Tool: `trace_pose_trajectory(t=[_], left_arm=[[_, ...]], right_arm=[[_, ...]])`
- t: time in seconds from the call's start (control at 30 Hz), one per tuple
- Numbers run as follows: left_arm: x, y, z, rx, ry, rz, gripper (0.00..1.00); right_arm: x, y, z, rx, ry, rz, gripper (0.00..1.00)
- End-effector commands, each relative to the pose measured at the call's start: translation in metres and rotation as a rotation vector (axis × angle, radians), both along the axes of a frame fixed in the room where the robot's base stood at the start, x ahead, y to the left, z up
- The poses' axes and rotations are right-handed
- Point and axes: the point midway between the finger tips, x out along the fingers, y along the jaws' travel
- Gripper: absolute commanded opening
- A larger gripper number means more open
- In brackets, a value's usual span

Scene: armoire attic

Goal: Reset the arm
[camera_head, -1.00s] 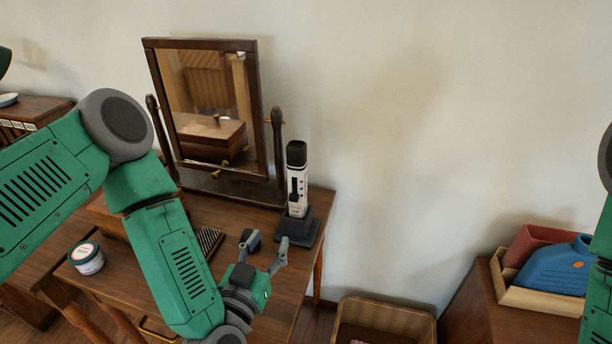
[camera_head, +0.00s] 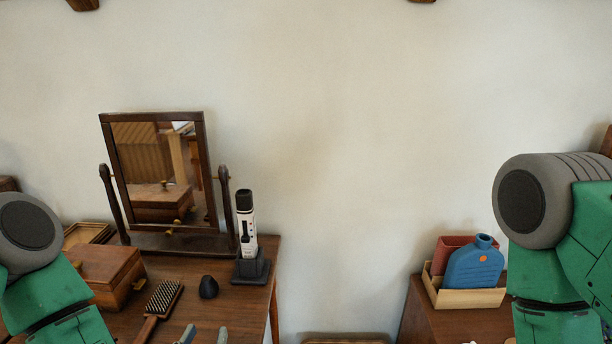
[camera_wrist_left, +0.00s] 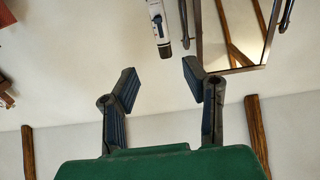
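My left gripper (camera_head: 205,336) shows only as two fingertips at the bottom edge of the head view. In the left wrist view the left gripper (camera_wrist_left: 159,85) has its two fingers spread, with nothing between them. My left arm's green and grey links are at the lower left of the head view. My right arm is at the right edge, its green links and grey joint showing; its gripper is hidden below the frame. A black and white handheld device (camera_head: 247,222) stands upright in a dark stand (camera_head: 250,268); it also shows in the left wrist view (camera_wrist_left: 159,25).
A wooden table (camera_head: 185,315) holds a tilting mirror (camera_head: 160,172), a wooden box (camera_head: 102,272), a brush (camera_head: 163,298) and a small dark rounded object (camera_head: 208,287). At right, a cabinet (camera_head: 450,318) bears a tray (camera_head: 466,298) with a blue bottle (camera_head: 474,267).

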Motion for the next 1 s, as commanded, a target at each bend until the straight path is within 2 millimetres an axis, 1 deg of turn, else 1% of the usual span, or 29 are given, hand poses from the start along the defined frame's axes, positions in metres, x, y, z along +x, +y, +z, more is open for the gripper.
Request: trace_pose_trajectory(t=[0.27,0.37,0.47,0.57,0.67,0.7,0.77,0.8,0.9,1.0], left_arm=[[-0.016,-0.015,-0.040,0.002,0.191,-0.120,0.40],[-0.029,-0.018,-0.058,0.002,0.284,-0.166,0.40],[-0.046,-0.019,-0.081,0.008,0.408,-0.212,0.40],[-0.067,-0.016,-0.106,0.015,0.557,-0.248,0.40],[-0.098,-0.004,-0.134,0.026,0.744,-0.266,0.40],[-0.113,0.004,-0.145,0.033,0.834,-0.263,0.40],[-0.140,0.020,-0.161,0.045,0.984,-0.245,0.40],[-0.159,0.034,-0.169,0.054,1.085,-0.220,0.40],[-0.201,0.067,-0.178,0.071,1.297,-0.134,0.40],[-0.228,0.091,-0.179,0.080,1.431,-0.054,0.40]], right_arm=[[0.001,0.000,-0.001,0.000,-0.001,0.000,0.00],[0.000,0.000,-0.001,0.000,-0.001,0.000,0.00],[0.000,0.000,-0.001,0.000,-0.001,0.000,0.00],[0.000,0.000,-0.001,0.000,0.000,0.000,0.00],[0.000,0.000,-0.002,0.000,0.000,0.000,0.00],[0.000,0.000,-0.002,0.000,0.000,0.000,0.00],[0.000,0.000,-0.003,0.000,0.000,0.000,0.00],[0.000,0.000,-0.003,0.000,0.000,0.000,0.00],[0.000,0.000,-0.003,0.000,0.000,0.000,0.00],[0.000,0.000,-0.004,0.000,0.000,0.000,0.00]])
